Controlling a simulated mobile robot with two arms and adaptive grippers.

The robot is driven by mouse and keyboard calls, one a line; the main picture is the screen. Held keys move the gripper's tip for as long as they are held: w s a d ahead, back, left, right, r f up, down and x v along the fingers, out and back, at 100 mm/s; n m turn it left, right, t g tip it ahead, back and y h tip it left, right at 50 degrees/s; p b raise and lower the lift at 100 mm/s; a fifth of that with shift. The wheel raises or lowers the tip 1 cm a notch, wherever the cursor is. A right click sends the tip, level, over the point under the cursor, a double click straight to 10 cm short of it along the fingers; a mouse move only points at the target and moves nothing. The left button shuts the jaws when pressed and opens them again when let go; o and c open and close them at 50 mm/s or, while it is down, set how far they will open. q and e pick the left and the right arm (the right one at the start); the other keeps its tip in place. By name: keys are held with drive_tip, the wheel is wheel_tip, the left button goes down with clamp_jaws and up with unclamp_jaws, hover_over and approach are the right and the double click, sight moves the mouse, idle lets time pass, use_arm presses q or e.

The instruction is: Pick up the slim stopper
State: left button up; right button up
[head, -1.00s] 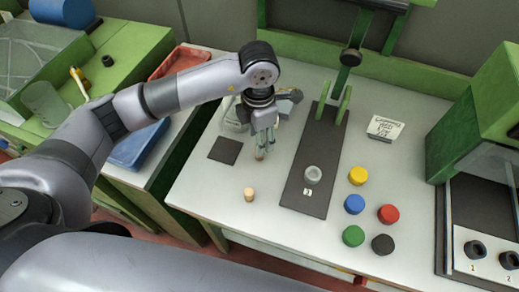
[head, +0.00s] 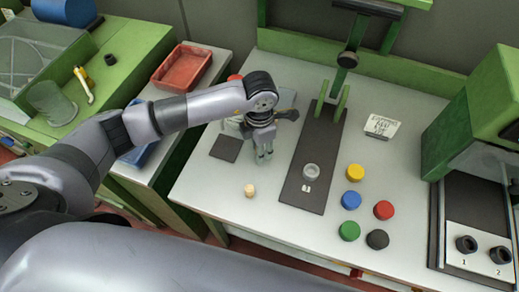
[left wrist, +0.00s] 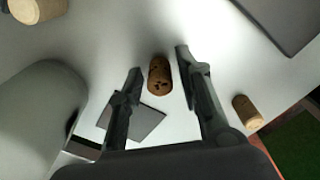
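In the left wrist view a brown cork stopper (left wrist: 160,75) with dark marks stands just beyond and between my fingertips. A third, wider-looking cork (left wrist: 38,10) is cut off at the upper left. I cannot tell for sure which one is the slim stopper. My left gripper (head: 263,157) points down over the table; it is open and empty in the left wrist view (left wrist: 158,62). It hides the marked cork in the head view. My right gripper is not in view.
A dark square mat (head: 226,148) lies left of the gripper. A press with a dark base (head: 300,190) holds a grey ring (head: 311,171). A pale rounded object (left wrist: 40,110) fills the left of the wrist view.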

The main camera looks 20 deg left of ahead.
use_arm(q)
drive_tip(key=c, duration=0.4)
drive_tip(key=shift+c, duration=0.2)
